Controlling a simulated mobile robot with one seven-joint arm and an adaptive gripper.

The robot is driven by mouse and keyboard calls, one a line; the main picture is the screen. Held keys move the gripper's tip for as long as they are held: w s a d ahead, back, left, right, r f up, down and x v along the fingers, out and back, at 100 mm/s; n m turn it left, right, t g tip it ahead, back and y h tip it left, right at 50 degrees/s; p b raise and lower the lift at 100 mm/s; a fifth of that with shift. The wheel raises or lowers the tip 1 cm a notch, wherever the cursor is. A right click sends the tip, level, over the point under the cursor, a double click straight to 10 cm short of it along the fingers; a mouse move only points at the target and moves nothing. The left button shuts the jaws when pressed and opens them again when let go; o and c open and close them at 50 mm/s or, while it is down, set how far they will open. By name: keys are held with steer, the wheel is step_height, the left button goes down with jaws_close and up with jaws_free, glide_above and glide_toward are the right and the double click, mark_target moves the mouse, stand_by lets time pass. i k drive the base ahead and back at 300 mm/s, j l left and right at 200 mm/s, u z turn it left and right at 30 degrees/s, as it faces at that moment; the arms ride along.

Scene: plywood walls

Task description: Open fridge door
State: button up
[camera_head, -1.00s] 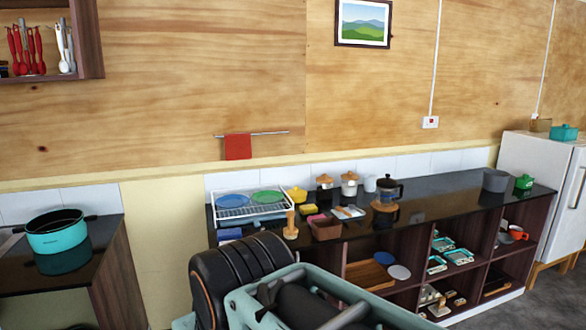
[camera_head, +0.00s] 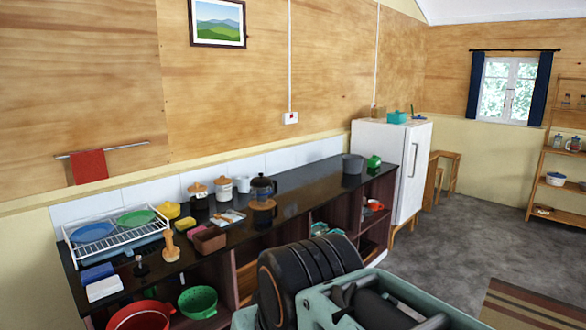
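Part of my arm shows at the bottom centre of the head view, well short of the fridge. I cannot make out my gripper's fingers.
The dark counter (camera_head: 290,197) runs along the wall, with a dish rack, jars and a coffee press (camera_head: 263,190) on it. Grey floor (camera_head: 470,225) lies open in front of the fridge. A wooden shelf (camera_head: 555,190) stands at right, and a striped rug (camera_head: 530,302) lies at bottom right.

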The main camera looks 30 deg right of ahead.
mark_target(411, 189)
steer(key=l+z, duration=0.1)
steer(key=z, duration=1.6)
steer(key=i, duration=4.65)
steer(key=i+l, duration=0.15)
steer(key=i, duration=0.45)
steer(key=i+l+u, duration=0.1)
steer(key=i, duration=0.45)
steer(key=i+l+u, duration=0.2)
steer(key=i, duration=0.2)
steer(key=i+l+u, duration=0.25)
steer(key=i, duration=0.2)
steer(key=j, duration=0.1)
